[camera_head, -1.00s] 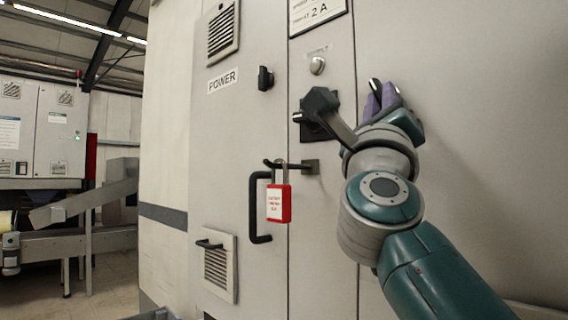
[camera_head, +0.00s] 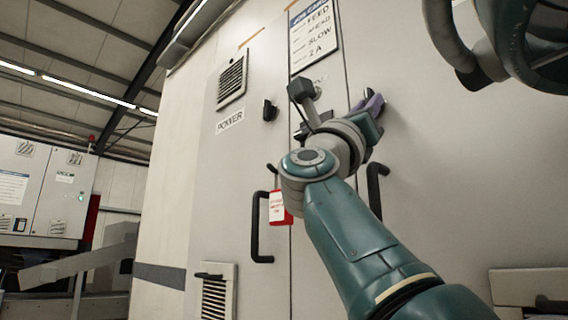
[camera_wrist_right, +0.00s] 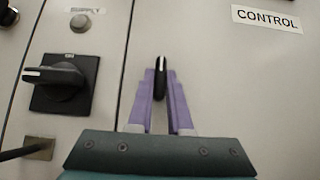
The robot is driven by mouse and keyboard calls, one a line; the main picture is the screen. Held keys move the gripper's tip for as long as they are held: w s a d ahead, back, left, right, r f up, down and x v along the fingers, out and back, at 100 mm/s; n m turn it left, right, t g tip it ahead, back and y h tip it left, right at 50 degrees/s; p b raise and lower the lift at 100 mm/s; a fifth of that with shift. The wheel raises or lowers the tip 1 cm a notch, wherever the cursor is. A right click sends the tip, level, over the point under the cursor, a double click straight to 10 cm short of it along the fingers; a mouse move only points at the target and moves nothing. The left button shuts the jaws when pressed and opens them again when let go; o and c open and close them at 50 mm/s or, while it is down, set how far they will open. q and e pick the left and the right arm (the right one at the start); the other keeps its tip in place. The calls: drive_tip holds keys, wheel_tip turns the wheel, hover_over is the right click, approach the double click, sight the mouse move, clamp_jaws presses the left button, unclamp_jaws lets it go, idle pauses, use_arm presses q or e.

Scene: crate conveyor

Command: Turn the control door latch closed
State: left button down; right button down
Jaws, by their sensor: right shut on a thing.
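The control door latch (camera_wrist_right: 160,78) is a small black handle with a white mark at its upper end. In the right wrist view it stands upright between the purple fingers of my right gripper (camera_wrist_right: 160,100), which is shut on it. The white CONTROL label (camera_wrist_right: 267,18) is on the door at upper right. In the head view my right gripper (camera_head: 370,103) is at the cabinet front, right of the door seam, and the latch is mostly hidden by the fingers. My left gripper is not in view.
A black rotary switch (camera_wrist_right: 58,76) is left of the latch. The POWER door has its own black latch (camera_head: 269,110) and a long black handle (camera_head: 258,228). A red padlock tag (camera_head: 279,206) hangs partly behind my right arm. Another black handle (camera_head: 376,188) is below the gripper.

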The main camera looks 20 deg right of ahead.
drive_tip(key=c, duration=0.8)
unclamp_jaws()
drive_tip(key=shift+c, duration=0.2)
drive_tip(key=b+v, duration=0.1)
drive_tip(key=v, duration=0.9)
drive_tip(key=shift+b, duration=0.3)
